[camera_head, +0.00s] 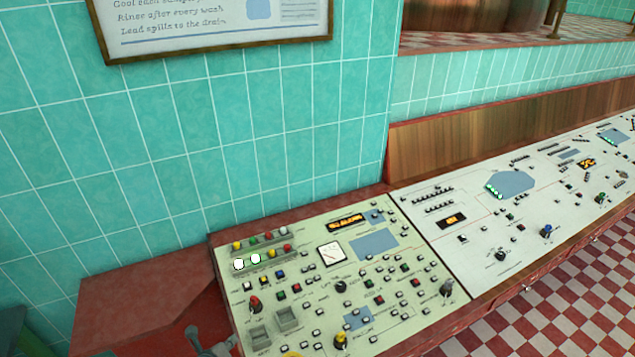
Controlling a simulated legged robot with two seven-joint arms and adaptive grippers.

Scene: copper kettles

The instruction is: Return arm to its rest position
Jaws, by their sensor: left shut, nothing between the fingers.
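My left gripper (212,345) shows only in part at the bottom edge, left of the centre. It is a grey shape beside the lower left corner of the pale green control panel (330,285). It is shut and holds nothing. Most of my left arm is out of the picture. My right gripper is not in view.
The panel carries many buttons, lamps and knobs, among them a red knob (255,304) close to my left gripper. A white panel (490,205) adjoins it on the right. A red ledge (140,300) lies to the left, against the teal tiled wall (200,140). A checkered floor (560,310) is at the lower right.

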